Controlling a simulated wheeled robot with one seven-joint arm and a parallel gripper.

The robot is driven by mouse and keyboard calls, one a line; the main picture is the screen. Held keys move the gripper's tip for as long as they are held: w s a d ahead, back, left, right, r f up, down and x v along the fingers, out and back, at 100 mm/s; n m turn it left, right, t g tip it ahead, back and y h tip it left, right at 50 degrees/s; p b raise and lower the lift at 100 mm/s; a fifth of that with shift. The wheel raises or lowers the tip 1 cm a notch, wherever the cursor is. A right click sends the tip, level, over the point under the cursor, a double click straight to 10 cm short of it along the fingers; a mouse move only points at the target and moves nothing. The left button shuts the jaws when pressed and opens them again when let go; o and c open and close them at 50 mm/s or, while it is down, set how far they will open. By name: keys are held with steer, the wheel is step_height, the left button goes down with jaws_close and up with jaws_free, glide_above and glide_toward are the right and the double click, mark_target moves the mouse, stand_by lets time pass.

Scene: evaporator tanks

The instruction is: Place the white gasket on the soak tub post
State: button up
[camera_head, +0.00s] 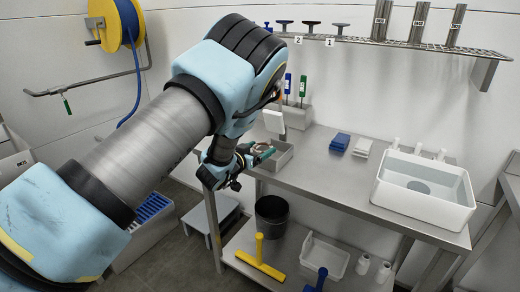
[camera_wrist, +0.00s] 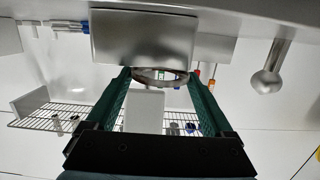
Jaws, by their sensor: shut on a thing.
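My gripper (camera_wrist: 160,78), with green fingers, is shut on a thin ring-shaped thing (camera_wrist: 150,72) between its fingertips in the wrist view. The ring looks pale with brownish shading; I cannot tell surely that it is the white gasket. In the head view, my gripper (camera_head: 263,154) is over the left end of the steel table, by a grey open box. The white soak tub (camera_head: 455,208) stands at the table's right end, with liquid inside. Several short white posts (camera_head: 418,149) stand along its back side. No ring is clearly visible on them.
The grey box (camera_head: 283,158) is close to my gripper; it may be the grey block in the wrist view (camera_wrist: 145,38). Blue (camera_head: 340,141) and white (camera_head: 362,147) pads lie mid-table. A wall rack (camera_head: 400,42) is above. The table front is clear.

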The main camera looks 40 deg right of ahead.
steer(key=shift+f, duration=0.35)
steer(key=o, duration=1)
steer(key=shift+r, duration=0.1)
steer(key=shift+r+p, duration=0.35)
steer(key=shift+r, duration=0.15)
steer(key=shift+a+r, duration=0.15)
steer(key=shift+r, duration=0.05)
steer(key=b+v, duration=0.3)
steer(key=v, duration=0.8)
steer(key=shift+s+a, duration=0.15)
steer(key=shift+a, duration=0.2)
